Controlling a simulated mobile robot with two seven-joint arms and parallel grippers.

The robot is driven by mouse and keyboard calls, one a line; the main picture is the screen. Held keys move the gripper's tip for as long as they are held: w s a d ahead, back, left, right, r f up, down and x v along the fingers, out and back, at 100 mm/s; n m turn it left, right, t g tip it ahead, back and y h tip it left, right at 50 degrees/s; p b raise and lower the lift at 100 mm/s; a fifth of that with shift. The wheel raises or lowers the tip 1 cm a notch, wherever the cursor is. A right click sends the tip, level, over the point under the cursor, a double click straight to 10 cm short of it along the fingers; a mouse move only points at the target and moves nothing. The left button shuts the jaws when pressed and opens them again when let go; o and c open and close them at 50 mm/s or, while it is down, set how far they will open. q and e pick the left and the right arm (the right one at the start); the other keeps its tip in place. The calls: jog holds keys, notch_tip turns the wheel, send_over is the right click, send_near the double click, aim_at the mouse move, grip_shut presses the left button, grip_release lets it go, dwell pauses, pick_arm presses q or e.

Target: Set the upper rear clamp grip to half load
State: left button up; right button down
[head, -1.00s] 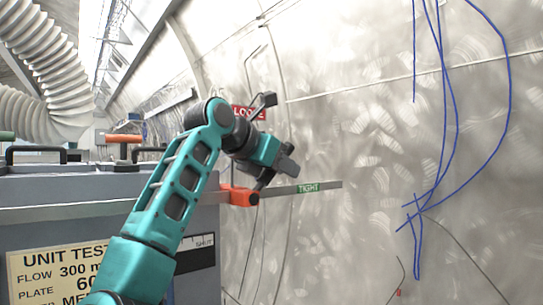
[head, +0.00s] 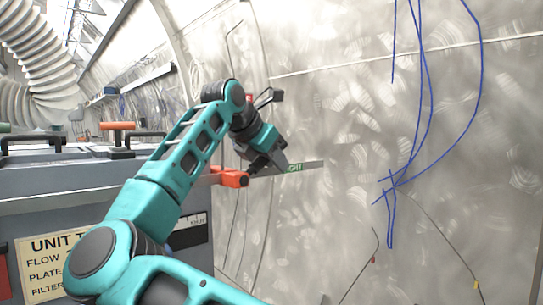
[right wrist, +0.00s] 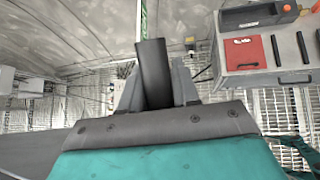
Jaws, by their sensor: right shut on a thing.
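The orange clamp body (head: 232,178) sits at the near end of a flat steel bar (head: 312,165) that runs right, in front of the wall. A green TIGHT label (head: 295,168) on the bar is partly covered by my right gripper (head: 262,166). In the right wrist view, the gripper (right wrist: 157,90) is shut on a dark, upright grip (right wrist: 153,75) between its two fingers. A green label (right wrist: 143,22) shows just beyond the grip. The red LOOSE label is mostly hidden behind my right arm. My left gripper is out of view.
The grey cabinet (head: 60,190) with a UNIT TEST plate (head: 45,255) stands at left. Black handles (head: 32,143) and an orange-topped knob (head: 117,126) are on its top. Blue cables (head: 425,100) hang at the right wall. A white ribbed duct (head: 35,55) is at upper left.

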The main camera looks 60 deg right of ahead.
dwell(0.4)
jog(key=c, duration=0.9)
grip_release()
jog(key=shift+r, duration=0.1)
